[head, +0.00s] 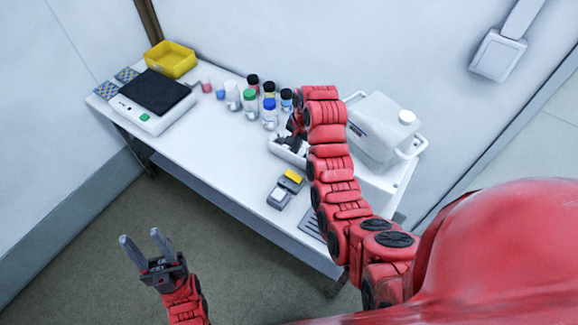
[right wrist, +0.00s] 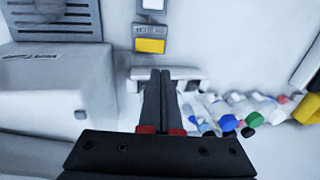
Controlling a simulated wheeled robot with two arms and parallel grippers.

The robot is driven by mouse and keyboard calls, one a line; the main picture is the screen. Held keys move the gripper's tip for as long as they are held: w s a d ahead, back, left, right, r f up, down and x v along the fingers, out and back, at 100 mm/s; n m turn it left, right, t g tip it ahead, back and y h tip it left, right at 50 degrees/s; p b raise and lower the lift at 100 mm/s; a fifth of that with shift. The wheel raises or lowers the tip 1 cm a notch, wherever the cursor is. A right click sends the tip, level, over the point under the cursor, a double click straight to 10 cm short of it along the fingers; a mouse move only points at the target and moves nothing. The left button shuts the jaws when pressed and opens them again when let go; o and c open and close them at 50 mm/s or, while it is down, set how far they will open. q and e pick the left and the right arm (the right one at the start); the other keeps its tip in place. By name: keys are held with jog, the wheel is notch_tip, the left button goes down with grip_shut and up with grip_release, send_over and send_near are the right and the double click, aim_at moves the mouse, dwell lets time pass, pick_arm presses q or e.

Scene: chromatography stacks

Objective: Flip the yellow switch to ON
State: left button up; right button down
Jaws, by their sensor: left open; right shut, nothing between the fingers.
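The yellow switch (head: 293,175) sits on a small grey box on the white table, right of centre in the head view. In the right wrist view the yellow switch (right wrist: 150,46) shows beyond the fingertips, with printed marks beside it too small to read. I cannot tell which way it is set. My right gripper (right wrist: 160,72) is shut and empty, apart from the switch. In the head view it is partly hidden by my right arm, over a white tray-like piece (head: 283,149). My left gripper (head: 142,237) is open and empty, off the table's front side.
A second box with a white switch (head: 279,196) adjoins the yellow one. Several capped bottles (head: 250,98) stand behind. A large white container (head: 375,130) is at right. A scale (head: 150,100) and yellow bin (head: 170,59) are at left. The table's front middle is clear.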

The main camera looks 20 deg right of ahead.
jog(key=shift+f, duration=0.1)
jog(key=b, duration=0.5)
send_near(288, 172)
jog(key=f+p, duration=0.2)
jog(key=f, duration=0.3)
jog(key=shift+w+a+p, duration=0.3)
jog(key=shift+p, duration=0.1)
jog(key=shift+w+f, duration=0.15)
jog(key=shift+f, duration=0.65)
